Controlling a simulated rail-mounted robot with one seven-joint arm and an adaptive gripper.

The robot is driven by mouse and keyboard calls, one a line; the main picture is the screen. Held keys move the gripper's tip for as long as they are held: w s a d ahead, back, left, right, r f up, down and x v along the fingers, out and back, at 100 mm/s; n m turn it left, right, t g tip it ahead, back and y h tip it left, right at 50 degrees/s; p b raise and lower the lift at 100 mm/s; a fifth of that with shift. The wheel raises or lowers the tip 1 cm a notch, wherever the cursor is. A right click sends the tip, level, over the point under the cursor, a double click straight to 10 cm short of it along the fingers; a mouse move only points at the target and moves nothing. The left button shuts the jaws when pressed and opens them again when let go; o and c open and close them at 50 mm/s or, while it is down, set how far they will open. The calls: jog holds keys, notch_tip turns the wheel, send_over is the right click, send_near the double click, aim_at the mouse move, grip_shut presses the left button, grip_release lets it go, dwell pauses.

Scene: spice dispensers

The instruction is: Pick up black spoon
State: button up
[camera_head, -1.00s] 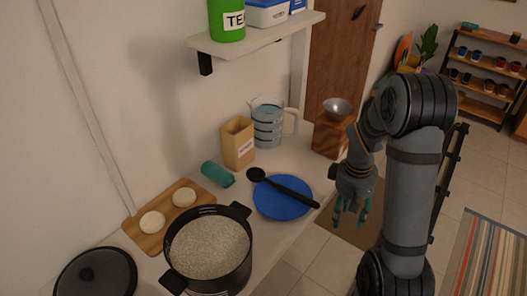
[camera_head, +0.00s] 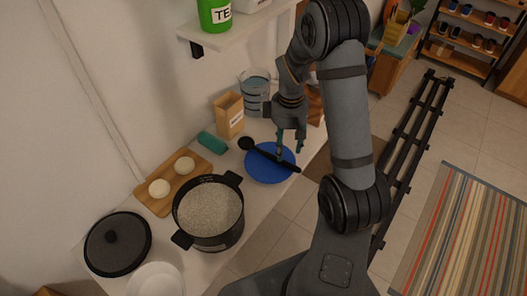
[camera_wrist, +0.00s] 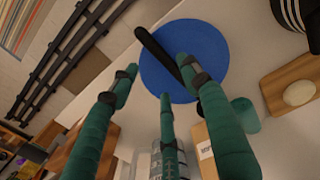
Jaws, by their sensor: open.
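The black spoon (camera_head: 269,154) lies across the blue plate (camera_head: 266,172), its round bowl past the plate's upper left rim and its handle reaching to the right. In the wrist view the spoon's handle (camera_wrist: 157,47) crosses the blue plate (camera_wrist: 205,55), and its other end is hidden behind a finger. My gripper (camera_head: 290,147) is over the handle side of the plate. Its green fingers (camera_wrist: 160,85) are spread apart in the wrist view, with nothing held. I cannot tell whether a fingertip touches the spoon.
A cardboard box (camera_head: 229,116), a measuring jug (camera_head: 254,92) and a teal cylinder (camera_head: 212,142) stand near the plate. A pot of grains (camera_head: 209,212) and a board with two pale rounds (camera_head: 148,191) are to the left. A shelf (camera_head: 235,36) hangs above.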

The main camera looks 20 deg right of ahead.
aim_at(284, 160)
jog(key=shift+a+f+p, duration=0.15)
jog(key=shift+f+p, duration=0.25)
jog(key=shift+f, duration=0.95)
jog(key=shift+a+f+p, duration=0.15)
jog(key=shift+f+p, duration=0.2)
jog(key=shift+f, duration=0.95)
jog(key=shift+s, duration=0.1)
jog(key=c, duration=0.3)
grip_shut()
